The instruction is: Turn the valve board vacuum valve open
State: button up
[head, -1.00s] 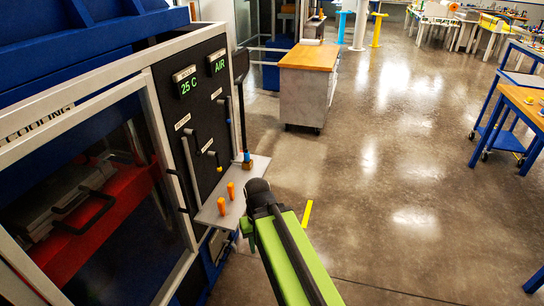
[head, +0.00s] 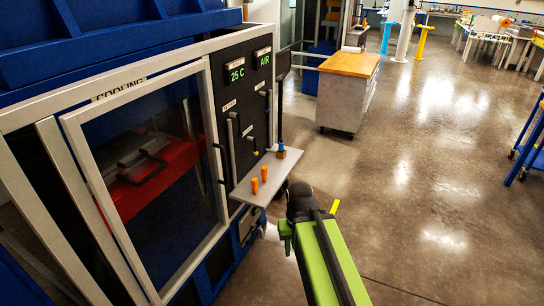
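The black valve board (head: 243,105) stands on the cooling machine's front, left of centre in the head view. My green arm comes up from the lower right. Its dark end with my gripper (head: 299,199) is right of the board and apart from the levers. The fingers cannot be made out.
A grey shelf (head: 246,192) with two orange pegs juts out below the board. A dark post (head: 280,110) rises from its far end. The machine's framed glass door (head: 214,150) is left of the board. A wood-topped cabinet (head: 350,64) stands beyond.

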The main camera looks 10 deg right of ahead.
aim_at(256, 153)
jog(key=z, duration=0.15)
jog(key=k, duration=0.3)
jog(key=u, duration=0.3)
jog(key=i, duration=0.75)
jog(key=u, duration=2)
jog(key=k, duration=1.05)
jog(key=z, duration=0.75)
jog(key=i, duration=0.95)
